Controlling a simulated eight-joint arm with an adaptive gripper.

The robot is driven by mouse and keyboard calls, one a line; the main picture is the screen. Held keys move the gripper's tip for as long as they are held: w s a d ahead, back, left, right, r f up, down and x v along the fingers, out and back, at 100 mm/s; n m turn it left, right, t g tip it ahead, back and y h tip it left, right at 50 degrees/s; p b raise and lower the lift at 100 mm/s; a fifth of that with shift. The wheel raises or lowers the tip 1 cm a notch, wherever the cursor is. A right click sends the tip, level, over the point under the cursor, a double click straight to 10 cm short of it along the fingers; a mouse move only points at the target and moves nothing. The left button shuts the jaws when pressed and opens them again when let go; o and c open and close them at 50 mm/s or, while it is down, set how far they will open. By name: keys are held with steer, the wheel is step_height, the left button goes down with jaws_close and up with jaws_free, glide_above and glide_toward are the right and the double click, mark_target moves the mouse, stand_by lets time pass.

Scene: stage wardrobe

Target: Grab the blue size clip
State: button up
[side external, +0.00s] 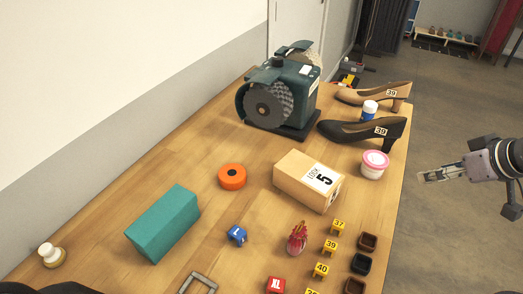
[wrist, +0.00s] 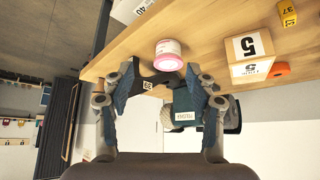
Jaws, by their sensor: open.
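The blue size clip (side external: 236,236) is a small block with a white mark. It stands on the wooden table in the side view, right of the teal box and below the orange roll. I cannot find it in the wrist view. My gripper (side external: 438,174) is off the right edge of the table, beside the pink-lidded jar and well apart from the clip. In the wrist view my gripper (wrist: 162,76) has its two fingers spread apart with nothing held between them.
Teal box (side external: 163,223), dark shoe (side external: 360,132), grinder (side external: 280,95) and yellow clips (side external: 330,246) stand around. Wood left of the roll is bare.

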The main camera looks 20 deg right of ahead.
steer(key=w+a+r+n+g+y, duration=0.1)
steer(key=w+a+r+n, duration=0.1)
steer(key=w+a+n, duration=0.15)
steer(key=w+a+r+n+g, duration=0.1)
steer(key=w+a+r+n, duration=0.15)
steer(key=a, duration=0.25)
steer(key=n+g+h, duration=0.1)
steer(key=n+g, duration=0.4)
steer(key=n, duration=1.4)
glide_above(235, 234)
steer(key=f, duration=1)
steer(key=shift+w+a, duration=0.1)
steer(key=shift+w, duration=0.15)
steer(key=shift+s+f, duration=0.15)
steer(key=shift+f, duration=1.25)
steer(key=shift+s+f, duration=0.1)
steer(key=shift+f, duration=1.25)
steer(key=c, duration=0.8)
